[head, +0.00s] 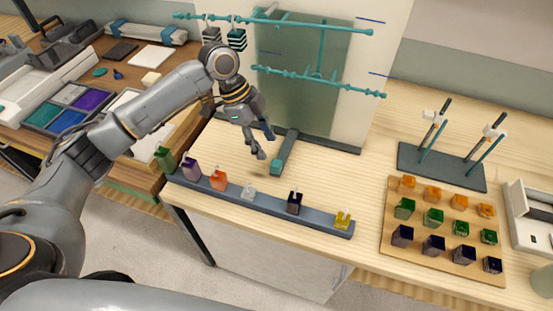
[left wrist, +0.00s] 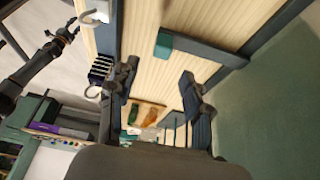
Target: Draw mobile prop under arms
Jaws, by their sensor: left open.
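The mobile's upper teal arm (head: 310,25) and lower teal arm (head: 340,85) stand in front of a pale upright board with a green panel (head: 300,50). Two striped cubes (head: 237,40) hang at the upper arm's left. A dark slate bar (head: 286,148) with a teal end block (head: 276,167) lies below the arms, reaching out from the board's foot; the block also shows in the left wrist view (left wrist: 163,45). My left gripper (head: 266,143) is open and empty, just left of the bar; its spread fingers show in the left wrist view (left wrist: 160,90).
A slate rail (head: 270,206) with several hooked coloured blocks runs along the front edge. A wooden board (head: 390,240) of coloured cubes and a rod stand (head: 440,168) are at the right. Trays of coloured material (head: 70,108) are at the left. Bare wood lies right of the bar.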

